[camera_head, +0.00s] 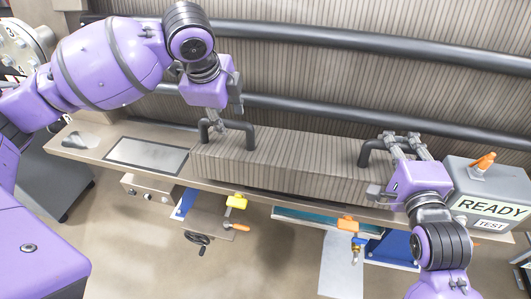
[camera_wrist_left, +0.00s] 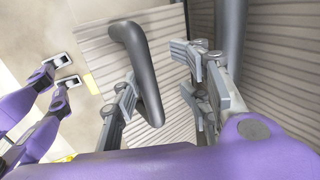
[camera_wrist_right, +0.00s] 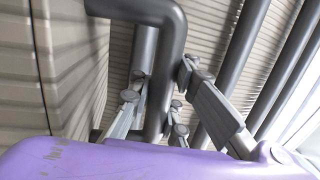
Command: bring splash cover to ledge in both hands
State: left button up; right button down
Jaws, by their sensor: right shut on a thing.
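The splash cover (camera_head: 285,165) is a long beige ribbed box with a black handle near each end. It lies lengthwise over the beige ledge (camera_head: 85,152); I cannot tell whether it rests fully on it. My left gripper (camera_head: 218,126) is at the left handle (camera_head: 250,137). In the left wrist view its open fingers (camera_wrist_left: 160,92) stand apart, on either side of the dark handle (camera_wrist_left: 132,50). My right gripper (camera_head: 398,147) is shut on the right handle (camera_head: 365,153). In the right wrist view the fingers (camera_wrist_right: 160,100) are around that handle (camera_wrist_right: 172,45).
Black pipes (camera_head: 300,105) run along the ribbed wall behind the ledge. A grey box with a READY sign (camera_head: 490,207) stands at the right end. A flat grey panel (camera_head: 147,152) lies on the ledge to the left. Tools with yellow and orange parts (camera_head: 236,201) sit below the front edge.

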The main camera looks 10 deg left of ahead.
jog(key=shift+a+r, duration=0.1)
jog(key=shift+r, duration=0.5)
jog(key=c, duration=2.2)
grip_release()
jog(key=shift+f, duration=0.2)
jog(key=o, duration=0.6)
jog(key=shift+r, duration=0.1)
jog(key=shift+o, duration=0.6)
jog(key=shift+s+f, duration=0.1)
jog(key=shift+f, duration=0.35)
jog(key=shift+c, duration=0.2)
jog(key=shift+f+b, duration=0.3)
jog(key=shift+f, duration=0.05)
jog(key=shift+s, duration=0.3)
jog(key=shift+w, duration=0.3)
jog(key=shift+o, duration=0.8)
jog(key=shift+d+r, duration=0.2)
jog(key=shift+r, duration=0.1)
